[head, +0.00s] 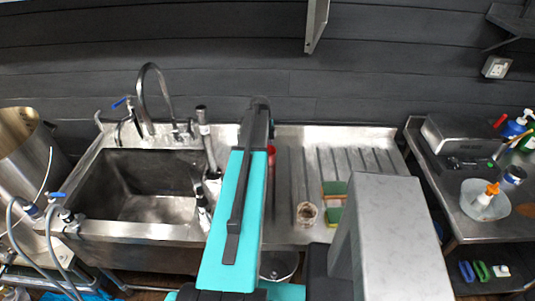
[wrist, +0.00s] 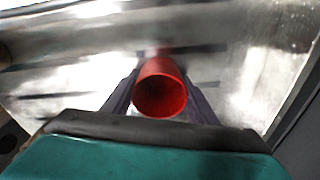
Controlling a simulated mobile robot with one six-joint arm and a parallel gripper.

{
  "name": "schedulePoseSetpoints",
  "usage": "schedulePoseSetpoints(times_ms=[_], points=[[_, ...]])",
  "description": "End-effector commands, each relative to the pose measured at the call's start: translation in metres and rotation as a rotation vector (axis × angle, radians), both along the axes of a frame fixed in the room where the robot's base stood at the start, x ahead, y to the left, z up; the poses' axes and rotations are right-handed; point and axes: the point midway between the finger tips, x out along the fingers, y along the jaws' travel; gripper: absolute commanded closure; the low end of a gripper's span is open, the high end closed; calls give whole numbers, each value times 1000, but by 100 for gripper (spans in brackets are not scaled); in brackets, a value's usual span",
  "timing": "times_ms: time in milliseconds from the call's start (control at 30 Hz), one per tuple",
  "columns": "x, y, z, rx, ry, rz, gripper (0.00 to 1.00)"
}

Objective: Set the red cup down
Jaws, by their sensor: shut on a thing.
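The red cup (wrist: 160,88) is between the two dark fingers of my gripper (wrist: 160,98) in the wrist view. Its open mouth faces the camera, and its inside looks dark and empty. My gripper is shut on it. In the head view only a small red part of the cup (head: 271,151) shows beside my teal arm, which hides the rest. The cup is over the metal drainboard (head: 290,185) to the right of the sink. I cannot tell whether its base touches the metal.
The deep sink basin (head: 140,185) with a tall tap (head: 150,90) lies left. A small glass jar (head: 307,213) and green and orange sponges (head: 334,203) sit on the drainboard's right part. A side table (head: 455,215) at right holds bottles and a bowl (head: 485,200).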

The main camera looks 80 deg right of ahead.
Motion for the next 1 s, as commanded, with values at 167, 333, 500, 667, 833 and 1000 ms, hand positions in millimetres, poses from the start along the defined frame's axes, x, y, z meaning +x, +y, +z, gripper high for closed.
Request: schedulePoseSetpoints(times_ms=[167,333,500,667,833,1000], points=[[0,0,0,-1,0,0,69],[0,0,-3,-1,0,0,69],[0,0,-2,-1,0,1,29],[0,0,-2,-1,0,1,29],[0,0,-1,-1,0,1,29],[1,-1,3,-2,-1,1,29]])
